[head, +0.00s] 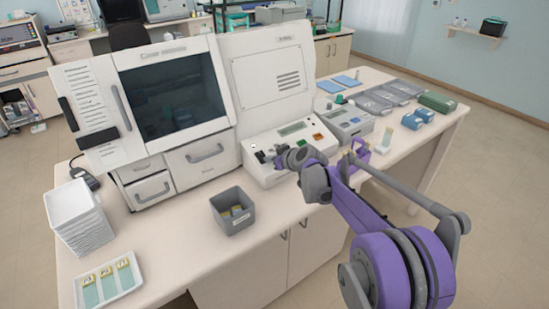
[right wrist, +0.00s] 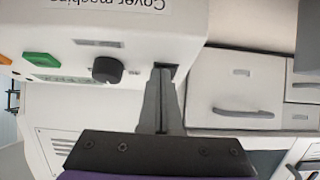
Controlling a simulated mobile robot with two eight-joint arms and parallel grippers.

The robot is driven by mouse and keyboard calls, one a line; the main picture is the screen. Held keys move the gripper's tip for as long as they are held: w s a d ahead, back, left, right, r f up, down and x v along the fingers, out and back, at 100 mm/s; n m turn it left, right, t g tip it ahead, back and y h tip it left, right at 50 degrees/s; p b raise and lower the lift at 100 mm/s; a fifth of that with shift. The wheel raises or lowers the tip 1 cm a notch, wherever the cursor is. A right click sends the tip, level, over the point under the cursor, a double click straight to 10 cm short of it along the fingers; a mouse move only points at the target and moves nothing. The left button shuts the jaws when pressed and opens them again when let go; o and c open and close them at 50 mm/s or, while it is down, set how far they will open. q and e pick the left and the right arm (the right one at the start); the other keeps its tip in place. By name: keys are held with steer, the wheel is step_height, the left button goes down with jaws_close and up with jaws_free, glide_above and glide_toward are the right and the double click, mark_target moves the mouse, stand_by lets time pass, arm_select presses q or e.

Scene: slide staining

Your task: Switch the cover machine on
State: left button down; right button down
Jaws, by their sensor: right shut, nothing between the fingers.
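The right wrist view shows the panel upside down, with a black knob (right wrist: 107,69) and a small dark switch recess (right wrist: 170,68). My right gripper (head: 277,160) is shut and empty at the panel's left part. Its fingertips (right wrist: 163,72) overlap the recess; I cannot tell whether they touch it. My left gripper is not in view.
A grey bin (head: 233,222) stands at the bench front, left of my right arm. Stacked white trays (head: 75,215) and a slide tray (head: 108,285) are at the left. A smaller device (head: 345,122) and several grey trays (head: 385,97) stand to the right.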

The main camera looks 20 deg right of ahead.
steer(key=shift+a+r, duration=0.25)
steer(key=shift+a, duration=0.3)
steer(key=shift+w+r, duration=0.1)
steer(key=shift+r, duration=0.1)
steer(key=shift+d+r+p, duration=0.3)
steer(key=shift+r+p, duration=0.1)
steer(key=shift+r, duration=0.1)
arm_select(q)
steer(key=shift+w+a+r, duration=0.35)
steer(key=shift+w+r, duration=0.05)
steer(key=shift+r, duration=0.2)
arm_select(e)
steer(key=shift+a, duration=0.1)
